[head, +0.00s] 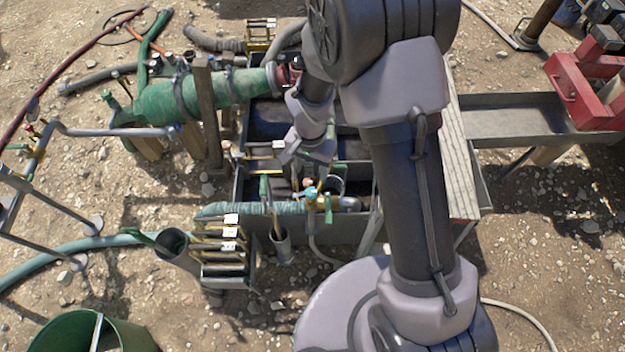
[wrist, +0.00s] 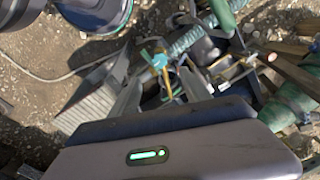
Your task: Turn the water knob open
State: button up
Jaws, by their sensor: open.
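A small teal knob (head: 310,193) sits on a brass-coloured valve and pipe at the front of the metal tank (head: 345,232). It likely is the water knob. In the wrist view the teal knob (wrist: 158,60) shows above the middle, beyond the gripper body. My gripper (head: 303,160) is over the tank, a little above the knob in the head picture, and appears apart from it. It is open, with nothing seen between its jaws.
A green ribbed hose (head: 255,208) runs left from the valve. A rack of labelled tools (head: 222,255) and an upright tube (head: 281,246) stand in front. A thick green pipe (head: 205,95) lies at upper left. A metal chute (head: 520,118) and red machine (head: 580,90) are at right.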

aim_at(311, 191)
notch_tip(311, 191, down, 12)
jog(key=b, duration=0.3)
jog(key=shift+r+b, duration=0.15)
jog(key=shift+b, duration=0.2)
jog(key=shift+c, duration=0.3)
grip_shut()
